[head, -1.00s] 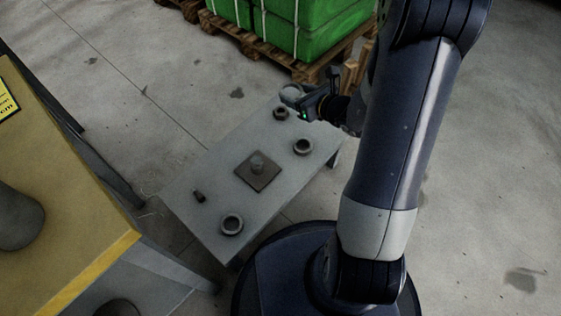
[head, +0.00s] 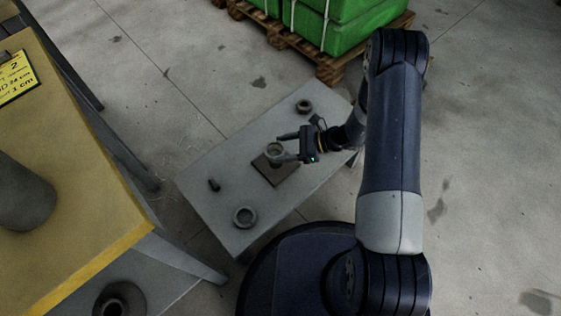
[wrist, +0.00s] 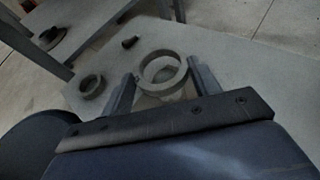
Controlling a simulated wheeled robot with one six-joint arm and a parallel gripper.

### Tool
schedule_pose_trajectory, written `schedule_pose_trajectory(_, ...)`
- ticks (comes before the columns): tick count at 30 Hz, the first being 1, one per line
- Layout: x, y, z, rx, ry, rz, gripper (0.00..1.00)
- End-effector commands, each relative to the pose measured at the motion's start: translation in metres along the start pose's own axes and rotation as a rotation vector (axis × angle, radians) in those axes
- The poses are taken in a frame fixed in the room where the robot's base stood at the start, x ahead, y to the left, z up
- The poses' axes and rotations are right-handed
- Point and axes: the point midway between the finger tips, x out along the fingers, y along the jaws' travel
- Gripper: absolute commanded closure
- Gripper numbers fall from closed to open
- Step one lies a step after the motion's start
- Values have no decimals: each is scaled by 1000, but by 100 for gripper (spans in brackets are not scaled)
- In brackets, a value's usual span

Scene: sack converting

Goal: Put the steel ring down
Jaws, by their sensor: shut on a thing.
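The steel ring (head: 277,149) is a grey ring held between the fingertips of my gripper (head: 280,148), which is shut on it. It also shows in the wrist view (wrist: 163,72), tilted in the picture with its opening visible. In the head view the ring is over the dark square plate (head: 284,174) on the low grey table (head: 205,203). The short post on that plate is mostly hidden by the ring and fingers. I cannot tell whether the ring is around the post or above it, or whether it touches.
Another ring (head: 244,217) sits near the table's front end, with a small dark bolt-like piece (head: 214,185) beyond it. A further ring (head: 304,106) is at the far end. A yellow-edged bench (head: 110,232) stands left. Green bales (head: 345,22) on pallets are behind.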

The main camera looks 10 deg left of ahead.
Motion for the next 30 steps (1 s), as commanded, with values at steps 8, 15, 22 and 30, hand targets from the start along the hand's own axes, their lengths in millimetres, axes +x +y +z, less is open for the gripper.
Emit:
schedule_pose_trajectory(8, 14, -1, -36, 1, -1, -3, 70)
schedule_pose_trajectory(15, 26, 0, -64, 4, 0, -3, 70)
schedule_pose_trajectory(22, 28, -1, -69, 0, 0, -5, 70)
schedule_pose_trajectory(30, 29, -1, -72, 1, 1, -4, 38)
